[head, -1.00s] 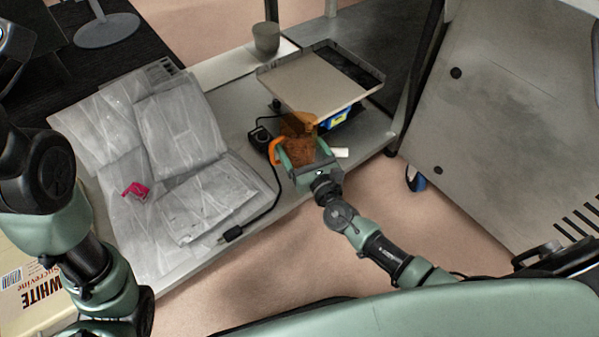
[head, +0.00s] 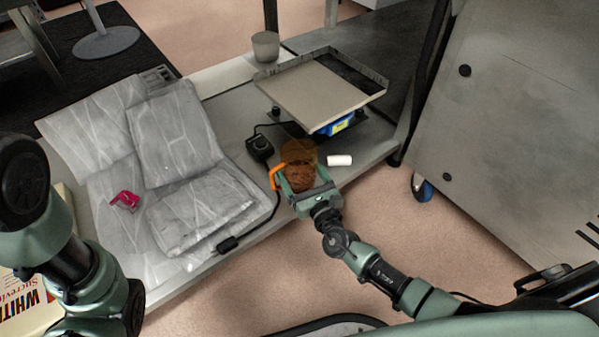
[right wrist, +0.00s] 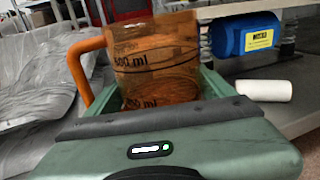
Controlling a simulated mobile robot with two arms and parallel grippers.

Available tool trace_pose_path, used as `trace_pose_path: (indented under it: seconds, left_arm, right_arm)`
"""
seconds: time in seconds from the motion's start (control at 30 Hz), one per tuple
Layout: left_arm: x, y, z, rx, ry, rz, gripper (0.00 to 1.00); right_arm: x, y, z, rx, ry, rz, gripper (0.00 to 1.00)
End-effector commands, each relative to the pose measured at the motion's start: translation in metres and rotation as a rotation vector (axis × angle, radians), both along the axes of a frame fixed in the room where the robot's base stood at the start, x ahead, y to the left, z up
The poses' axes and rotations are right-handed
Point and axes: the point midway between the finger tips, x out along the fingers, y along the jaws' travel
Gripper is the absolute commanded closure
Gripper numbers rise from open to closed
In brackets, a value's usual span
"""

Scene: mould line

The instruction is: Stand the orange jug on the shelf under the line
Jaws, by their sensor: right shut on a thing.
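The orange see-through jug (head: 299,166) is in my right gripper (head: 303,185), whose fingers are shut on its sides. The jug looks about upright, with its orange handle (head: 275,177) to the left. In the right wrist view the jug (right wrist: 155,65) shows dark volume marks between the green fingers. It is over the front part of the grey shelf (head: 239,122), in front of the raised tray. Its base is hidden by the gripper, so I cannot tell whether it touches the shelf. My left arm shows at the left; its gripper is out of view.
A raised tray (head: 307,93) stands behind the jug, with a blue item (head: 338,125) under it. A white cylinder (head: 340,160) lies close to the right. A black box (head: 260,148) with a cable is at left, beside grey folded bags (head: 177,135). A grey cup (head: 265,46) stands behind.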

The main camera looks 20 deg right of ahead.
Motion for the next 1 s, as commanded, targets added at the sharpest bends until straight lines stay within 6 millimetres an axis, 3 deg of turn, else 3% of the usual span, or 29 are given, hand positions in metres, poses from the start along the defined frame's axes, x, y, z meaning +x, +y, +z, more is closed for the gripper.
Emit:
trace_pose_path:
  seconds: [0.07,0.1,0.13,0.47,1.0]
  left_arm:
    - [0.0,0.0,-0.004,0.0,-0.001,0.0,0.66]
    - [0.0,0.0,-0.002,0.0,0.0,0.0,0.66]
    - [0.0,0.0,-0.002,0.0,0.0,0.0,0.66]
    - [0.0,0.0,0.003,0.0,0.001,0.0,0.66]
    - [0.001,0.0,0.036,0.0,0.002,0.0,0.66]
  right_arm:
    - [0.0,0.0,-0.003,0.0,-0.002,0.0,0.8]
    - [0.0,0.0,-0.002,0.0,0.0,0.0,0.06]
    - [0.0,0.0,-0.002,0.0,0.0,0.0,0.0]
    - [0.0,0.0,0.003,0.0,0.0,0.0,0.0]
    - [-0.102,-0.012,0.002,-0.001,0.003,0.002,0.0]
